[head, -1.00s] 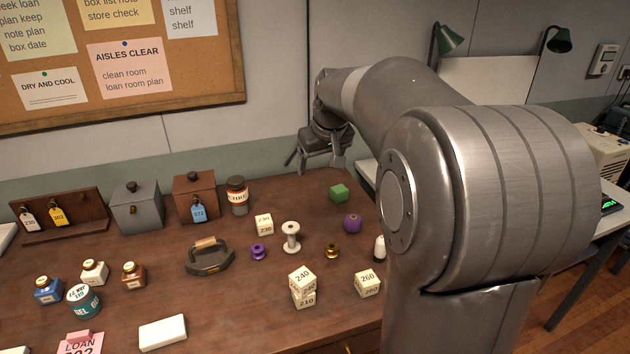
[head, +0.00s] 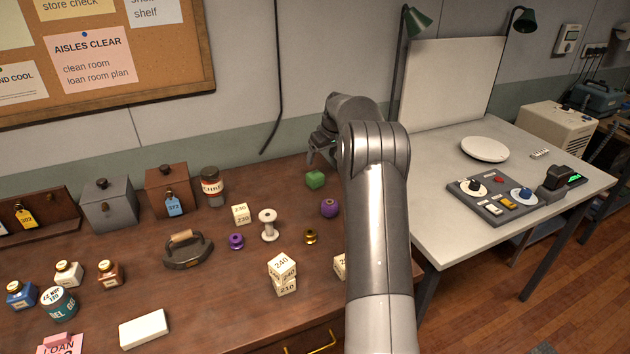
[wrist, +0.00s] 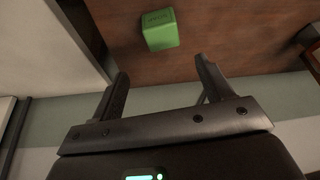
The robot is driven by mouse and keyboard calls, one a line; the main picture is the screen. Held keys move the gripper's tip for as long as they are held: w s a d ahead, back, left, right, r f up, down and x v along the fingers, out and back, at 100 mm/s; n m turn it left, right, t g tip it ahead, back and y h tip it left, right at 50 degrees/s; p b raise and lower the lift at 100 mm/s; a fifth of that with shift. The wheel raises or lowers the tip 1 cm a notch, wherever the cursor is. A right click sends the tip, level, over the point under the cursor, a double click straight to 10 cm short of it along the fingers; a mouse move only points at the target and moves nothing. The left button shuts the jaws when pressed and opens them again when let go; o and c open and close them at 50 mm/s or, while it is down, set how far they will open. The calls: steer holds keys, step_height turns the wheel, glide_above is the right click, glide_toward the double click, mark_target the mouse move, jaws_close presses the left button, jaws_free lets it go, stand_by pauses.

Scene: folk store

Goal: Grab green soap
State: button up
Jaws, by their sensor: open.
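The green soap (head: 315,179) is a small green block on the brown wooden table, near its back edge. In the wrist view the green soap (wrist: 160,30) lies beyond the fingertips, a little above the middle of the gap between them. My gripper (wrist: 160,80) is open and empty, with its two dark fingers spread apart. In the head view my gripper (head: 318,150) is just behind and above the soap, partly hidden by my own arm.
Stacked number blocks (head: 283,273) are nearer the front. A light table (head: 450,215) is at the right. The wall is close behind.

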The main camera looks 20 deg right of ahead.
mark_target(315, 175)
steer(key=x, duration=0.5)
steer(key=shift+f, duration=0.2)
steer(key=f, duration=0.4)
steer(key=shift+w+a+f, duration=0.1)
steer(key=shift+w+a, duration=0.2)
steer(key=shift+a, duration=0.1)
steer(key=shift+w+f, duration=0.25)
steer(key=shift+f, duration=0.15)
steer(key=shift+c, duration=0.3)
steer(key=c, duration=1.1)
